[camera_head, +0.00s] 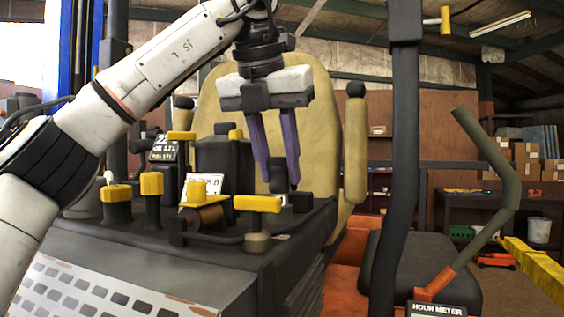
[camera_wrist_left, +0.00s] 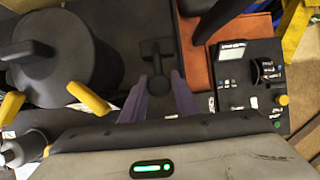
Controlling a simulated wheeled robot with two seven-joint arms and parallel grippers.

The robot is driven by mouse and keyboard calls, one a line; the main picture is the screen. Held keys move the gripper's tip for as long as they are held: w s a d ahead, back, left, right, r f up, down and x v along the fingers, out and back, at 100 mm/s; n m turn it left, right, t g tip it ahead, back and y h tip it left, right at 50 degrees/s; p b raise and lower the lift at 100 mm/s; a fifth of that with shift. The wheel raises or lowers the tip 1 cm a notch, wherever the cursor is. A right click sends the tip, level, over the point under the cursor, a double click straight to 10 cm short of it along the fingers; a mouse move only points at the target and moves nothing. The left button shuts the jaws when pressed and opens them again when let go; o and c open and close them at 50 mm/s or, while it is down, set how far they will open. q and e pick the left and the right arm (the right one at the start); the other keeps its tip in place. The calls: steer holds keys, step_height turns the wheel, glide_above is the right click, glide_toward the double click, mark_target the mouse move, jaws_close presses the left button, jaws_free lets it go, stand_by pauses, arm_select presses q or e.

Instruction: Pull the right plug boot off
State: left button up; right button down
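My left gripper (camera_head: 280,182) points down over the black console, its two purple fingers apart. A dark upright piece (camera_head: 277,174) shows between and behind the fingers; I cannot tell if they touch it. A small black block (camera_head: 300,201) sits just right of the fingertips. In the left wrist view, the fingers (camera_wrist_left: 167,82) are spread beside the round end of a black T-shaped piece (camera_wrist_left: 155,50), with nothing clearly clamped. Which of these black pieces is the right plug boot is not clear. My right gripper is out of view.
Several yellow-topped levers (camera_head: 257,204) stand left of the gripper on the console. A black post (camera_head: 402,150) and a bent green lever (camera_head: 497,180) rise to the right. The tan seat (camera_head: 325,110) is behind. A panel with switches (camera_wrist_left: 245,75) lies right in the wrist view.

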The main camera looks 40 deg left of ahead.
arm_select(q)
steer(key=shift+c, duration=0.8)
steer(key=shift+w+a+r+p, duration=0.2)
steer(key=shift+w+r+p, duration=0.55)
steer(key=shift+r+p, duration=0.2)
steer(key=shift+w+a+r, duration=0.15)
steer(key=shift+w+r, duration=0.25)
steer(key=shift+w, duration=0.2)
steer(key=shift+w+a+r, duration=0.1)
steer(key=shift+w+r, duration=0.3)
steer(key=shift+w, duration=0.15)
steer(key=shift+w+a+r, duration=0.15)
steer(key=shift+w+r, duration=0.05)
steer(key=shift+w, duration=0.4)
steer(key=shift+w+a+r, duration=0.15)
steer(key=shift+w, duration=0.45)
steer(key=o, duration=0.7)
steer(key=shift+o, duration=0.2)
